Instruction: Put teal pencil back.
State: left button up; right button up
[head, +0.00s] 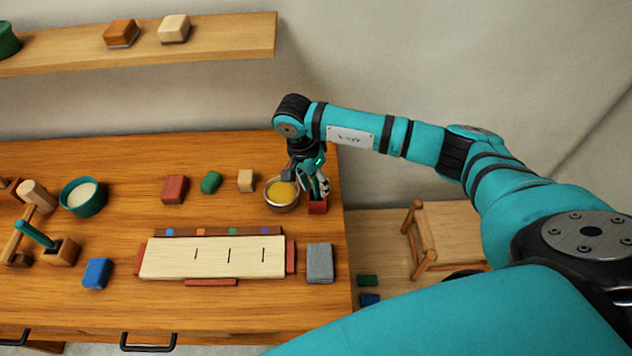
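My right gripper (318,186) points down at the table's right end, just above a small red holder (317,207). Its fingers are small and dark against teal parts, and I cannot tell whether they are open or shut. I cannot make out a teal pencil for certain; one at the fingers would blend with the gripper's teal parts. The red holder's opening is partly hidden by the gripper. My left gripper is not in view.
A metal bowl (282,205) of yellow stuff stands close left of the gripper. A grey block (320,263) lies in front. A pale board (215,257) with red edge strips lies mid-table. A wooden stool (440,237) stands right of the table.

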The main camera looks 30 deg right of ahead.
jog(key=shift+o, duration=0.4)
notch_tip(320, 180, up, 12)
jog(key=w+a, duration=0.1)
jog(key=a, duration=0.1)
jog(key=shift+w, duration=0.15)
jog(key=shift+f, duration=0.2)
